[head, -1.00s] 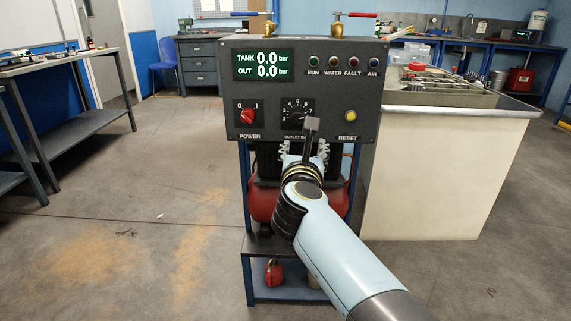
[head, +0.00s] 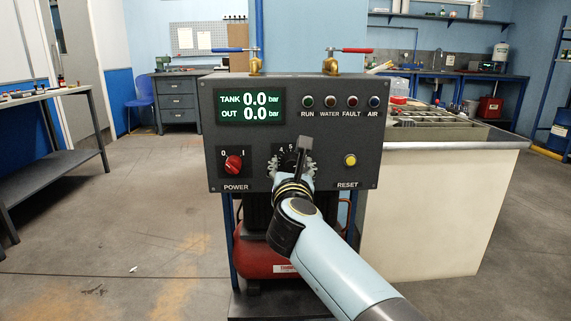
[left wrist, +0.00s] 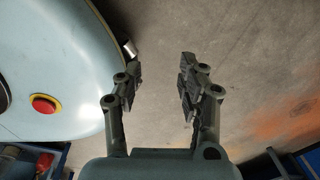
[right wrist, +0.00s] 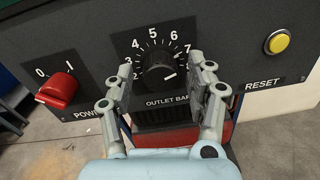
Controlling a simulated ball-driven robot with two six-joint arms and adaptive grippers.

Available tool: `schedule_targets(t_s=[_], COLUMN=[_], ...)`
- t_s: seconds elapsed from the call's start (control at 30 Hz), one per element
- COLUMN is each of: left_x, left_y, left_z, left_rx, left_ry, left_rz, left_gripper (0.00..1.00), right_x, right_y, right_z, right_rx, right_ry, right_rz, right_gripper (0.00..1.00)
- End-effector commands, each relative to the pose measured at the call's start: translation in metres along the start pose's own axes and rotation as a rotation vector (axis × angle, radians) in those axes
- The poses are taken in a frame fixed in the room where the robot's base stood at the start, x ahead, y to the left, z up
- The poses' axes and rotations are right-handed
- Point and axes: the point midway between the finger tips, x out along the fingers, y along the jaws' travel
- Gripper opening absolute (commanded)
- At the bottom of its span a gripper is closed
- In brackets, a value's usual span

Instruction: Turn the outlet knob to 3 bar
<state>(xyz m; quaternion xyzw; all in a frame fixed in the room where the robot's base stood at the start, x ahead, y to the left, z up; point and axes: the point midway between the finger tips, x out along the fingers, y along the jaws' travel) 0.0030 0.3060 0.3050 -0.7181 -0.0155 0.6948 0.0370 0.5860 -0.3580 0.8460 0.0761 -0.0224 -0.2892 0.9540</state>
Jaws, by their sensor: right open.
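The black outlet knob (right wrist: 160,72) sits on a dial plate numbered from 2 up through 7 in the right wrist view. My right gripper (right wrist: 160,78) is open, with one finger on each side of the knob and a gap visible on the left. In the head view my right gripper (head: 291,164) covers most of the knob and dial. My left gripper (left wrist: 160,76) is open and empty above the floor, away from the panel.
The dark panel (head: 325,95) carries a red power knob (head: 233,165), a yellow reset button (head: 350,160) and a display (head: 250,106) reading TANK 0.0 and OUT 0.0 bar. Valves with blue and red levers top it. A pale bench (head: 440,215) stands to the right.

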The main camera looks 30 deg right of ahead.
Motion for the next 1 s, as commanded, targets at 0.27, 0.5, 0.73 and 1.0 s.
schedule_targets(t_s=[0.27,0.5,0.73,1.0], left_x=[-0.001,-0.001,-0.001,-0.007], left_y=[0.000,0.000,0.000,-0.001], left_z=[0.021,0.017,0.006,0.005], left_rx=[0.001,0.001,0.001,0.000], left_ry=[-0.032,-0.025,-0.008,-0.006], left_rz=[0.000,0.000,0.000,0.000], left_gripper=[0.40,0.40,0.40,0.40], right_x=[0.000,0.000,0.000,0.000], right_y=[0.000,0.000,0.000,0.000], right_z=[0.000,0.000,0.000,0.002], right_rx=[0.000,0.000,-0.002,-0.063], right_ry=[0.000,0.000,0.000,-0.002], right_rz=[0.000,0.000,0.000,0.000], right_gripper=[0.49,0.18,0.01,0.01])
